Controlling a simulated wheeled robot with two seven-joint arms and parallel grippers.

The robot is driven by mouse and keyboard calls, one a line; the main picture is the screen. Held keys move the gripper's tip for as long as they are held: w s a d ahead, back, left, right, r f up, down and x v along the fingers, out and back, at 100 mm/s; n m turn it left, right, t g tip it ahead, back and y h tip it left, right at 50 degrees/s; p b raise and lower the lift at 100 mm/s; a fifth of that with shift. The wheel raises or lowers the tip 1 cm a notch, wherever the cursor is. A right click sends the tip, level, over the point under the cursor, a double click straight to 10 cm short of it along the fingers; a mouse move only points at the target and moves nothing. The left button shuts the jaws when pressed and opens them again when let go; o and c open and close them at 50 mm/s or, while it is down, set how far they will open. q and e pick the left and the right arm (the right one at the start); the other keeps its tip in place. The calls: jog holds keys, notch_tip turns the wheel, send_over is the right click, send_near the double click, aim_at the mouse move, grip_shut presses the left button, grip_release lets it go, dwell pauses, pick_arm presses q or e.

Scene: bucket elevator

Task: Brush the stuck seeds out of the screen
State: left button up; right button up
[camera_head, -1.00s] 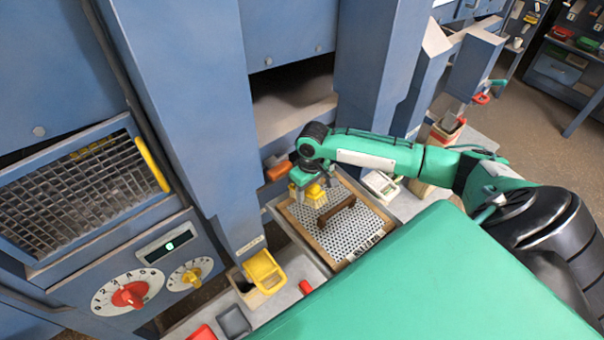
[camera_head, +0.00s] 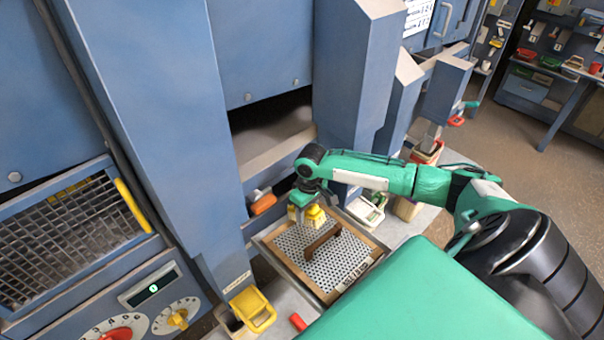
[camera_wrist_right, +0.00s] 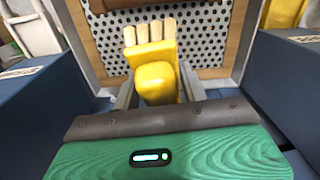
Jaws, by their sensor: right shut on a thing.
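The screen (camera_head: 291,246) is a perforated metal sheet in a wooden frame, lying on the bench in the head view. A brown bar (camera_head: 322,242) stands across it. My right gripper (camera_head: 306,208) is over the screen's back edge. It is shut on a yellow brush (camera_head: 314,217). In the right wrist view the brush (camera_wrist_right: 155,82) sits between the fingers of my right gripper (camera_wrist_right: 160,92), its pale bristles pointing to the screen (camera_wrist_right: 200,28). I cannot tell whether the bristles touch it. Stuck seeds are too small to make out. My left gripper is out of view.
A blue machine housing (camera_head: 150,120) rises behind and left of the screen. A yellow-handled scoop or cup (camera_head: 252,308) stands left of it. An orange object (camera_head: 263,204) lies behind it, and a small pale device (camera_head: 366,210) is to its right.

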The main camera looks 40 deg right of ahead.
jog(key=shift+w+d, duration=0.2)
jog(key=shift+d, duration=1.9)
jog(key=shift+w+d, duration=0.15)
jog(key=shift+d, duration=1.9)
jog(key=s+a+r, duration=0.1)
jog(key=a+r, duration=0.1)
jog(key=a, duration=1.4)
jog(key=shift+s+a+r, duration=0.15)
jog(key=shift+a, duration=0.25)
notch_tip(320, 180, up, 6)
jog(key=shift+d, duration=0.25)
notch_tip(320, 180, up, 3)
jog(key=shift+d+f, duration=0.1)
